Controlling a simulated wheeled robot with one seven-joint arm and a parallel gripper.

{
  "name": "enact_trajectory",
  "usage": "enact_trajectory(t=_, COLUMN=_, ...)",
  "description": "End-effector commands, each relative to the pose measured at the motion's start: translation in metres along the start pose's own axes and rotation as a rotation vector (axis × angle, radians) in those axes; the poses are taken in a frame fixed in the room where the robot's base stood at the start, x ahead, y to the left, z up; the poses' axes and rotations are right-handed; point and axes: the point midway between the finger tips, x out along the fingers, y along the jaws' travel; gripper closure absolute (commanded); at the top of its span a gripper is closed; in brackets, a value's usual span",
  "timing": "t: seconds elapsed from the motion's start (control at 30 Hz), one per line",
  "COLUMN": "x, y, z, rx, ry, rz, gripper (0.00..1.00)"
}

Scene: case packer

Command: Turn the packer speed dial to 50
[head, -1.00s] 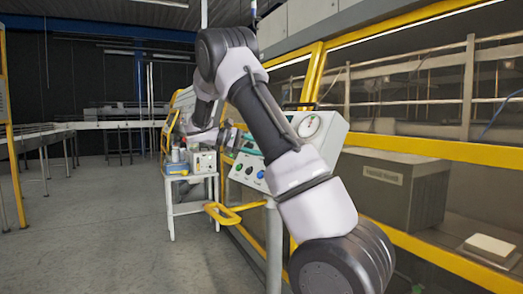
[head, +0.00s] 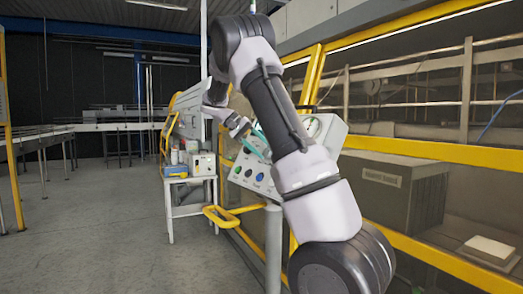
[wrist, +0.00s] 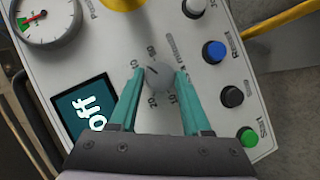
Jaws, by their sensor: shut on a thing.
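The packer speed dial (wrist: 158,76) is a round grey knob on the pale control panel (wrist: 95,65), with numbers printed around it. My gripper (wrist: 156,74) has its two teal fingers shut on the knob, one on each side. A dark line on the knob points to the upper left in the wrist view, but its exact reading is hard to make out. In the head view my gripper (head: 257,143) is at the panel (head: 332,135), and the arm hides the knob.
White, blue (wrist: 214,51), black and green (wrist: 247,138) buttons line the right. A small table (head: 190,180) stands left.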

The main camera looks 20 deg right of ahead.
Motion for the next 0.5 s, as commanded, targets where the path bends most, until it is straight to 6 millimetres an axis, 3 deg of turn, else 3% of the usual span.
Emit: enact_trajectory(t=0.5, x=0.0009, y=0.005, z=0.0023, rx=0.389, ry=0.02, rz=-0.231, gripper=1.0)
